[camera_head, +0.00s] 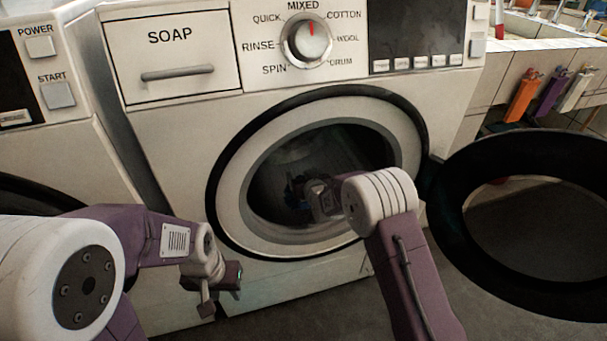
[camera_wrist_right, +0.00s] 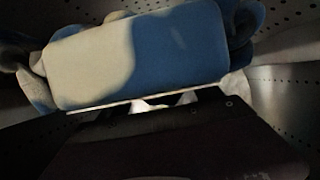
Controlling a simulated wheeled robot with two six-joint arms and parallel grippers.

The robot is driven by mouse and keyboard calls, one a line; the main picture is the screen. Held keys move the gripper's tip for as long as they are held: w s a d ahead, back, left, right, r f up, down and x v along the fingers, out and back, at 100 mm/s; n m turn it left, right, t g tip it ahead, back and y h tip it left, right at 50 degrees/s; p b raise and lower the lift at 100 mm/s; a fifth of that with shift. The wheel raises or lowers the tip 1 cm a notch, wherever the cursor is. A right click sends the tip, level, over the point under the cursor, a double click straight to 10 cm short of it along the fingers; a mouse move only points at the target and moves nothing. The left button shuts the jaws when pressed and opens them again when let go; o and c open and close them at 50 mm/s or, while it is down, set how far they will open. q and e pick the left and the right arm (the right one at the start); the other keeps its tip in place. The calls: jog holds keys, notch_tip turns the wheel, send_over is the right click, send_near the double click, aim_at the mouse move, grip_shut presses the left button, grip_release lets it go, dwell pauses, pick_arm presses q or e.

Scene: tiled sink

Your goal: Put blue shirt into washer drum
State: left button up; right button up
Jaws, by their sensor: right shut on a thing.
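The washer drum (camera_head: 310,155) is open at the front of the middle machine. My right arm reaches through the round opening, and my right gripper (camera_head: 302,190) is inside the drum, shut on the blue shirt. The shirt (camera_head: 291,193) shows in the head view only as a small dark blue patch beside the gripper. In the right wrist view the bunched shirt (camera_wrist_right: 180,50) fills the upper middle, partly brightly lit, with the perforated drum wall around it. My left gripper (camera_head: 224,290) is outside, low in front of the washer, open and empty.
The round washer door (camera_head: 455,215) stands swung open to the right, close to my right arm. Another machine (camera_head: 60,130) is on the left. The floor (camera_head: 310,320) below the washer is clear.

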jog(key=shift+f+b, duration=0.6)
jog(key=shift+f, duration=0.35)
jog(key=o, duration=1.6)
jog(key=shift+o, duration=0.2)
jog(key=shift+s+r+p, duration=0.2)
jog(key=shift+p, duration=0.15)
jog(key=p+v, duration=0.4)
jog(key=v, duration=0.4)
jog(key=shift+p, duration=0.4)
jog(key=shift+s+d, duration=0.1)
jog(key=shift+s, duration=0.2)
